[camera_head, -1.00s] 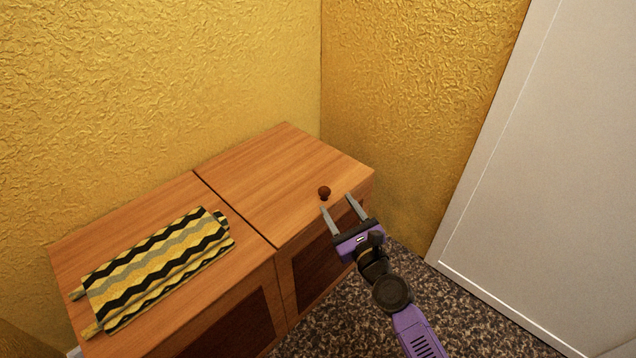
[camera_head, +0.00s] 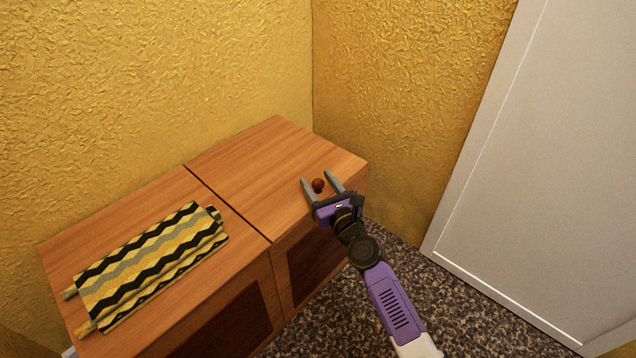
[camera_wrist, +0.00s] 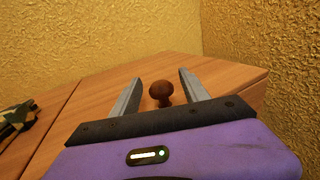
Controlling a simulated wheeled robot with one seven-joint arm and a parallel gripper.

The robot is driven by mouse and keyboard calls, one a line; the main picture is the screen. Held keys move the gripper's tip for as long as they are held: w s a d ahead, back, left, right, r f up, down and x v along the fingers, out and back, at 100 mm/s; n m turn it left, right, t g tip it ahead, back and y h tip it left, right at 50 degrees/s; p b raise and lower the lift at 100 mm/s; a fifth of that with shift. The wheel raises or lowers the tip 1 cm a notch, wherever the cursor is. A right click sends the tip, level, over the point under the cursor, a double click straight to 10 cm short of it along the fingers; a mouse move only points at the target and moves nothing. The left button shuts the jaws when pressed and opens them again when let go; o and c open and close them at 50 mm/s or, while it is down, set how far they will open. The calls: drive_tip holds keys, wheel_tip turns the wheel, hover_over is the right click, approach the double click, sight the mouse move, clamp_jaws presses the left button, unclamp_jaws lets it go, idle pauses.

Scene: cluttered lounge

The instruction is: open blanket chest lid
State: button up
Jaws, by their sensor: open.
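The wooden blanket chest has a shut right-hand lid (camera_head: 262,160) with a small round brown knob (camera_head: 318,185) near its front edge. My gripper (camera_head: 319,182) is open, with one finger on each side of the knob in the head view. The wrist view also shows the knob (camera_wrist: 161,92) between the two grey fingers (camera_wrist: 157,92), apart from both. The knob's stem meets the lid top (camera_wrist: 150,72). The fingers are not closed on anything.
A folded yellow, black and grey zigzag blanket (camera_head: 150,265) lies on the left section of the chest. Textured yellow walls (camera_head: 150,80) stand close behind and to the right. A pale door-like panel (camera_head: 530,180) is at right. Speckled floor (camera_head: 320,315) lies in front.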

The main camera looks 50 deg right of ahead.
drive_tip(key=shift+w, duration=0.1)
clamp_jaws()
idle(1.4)
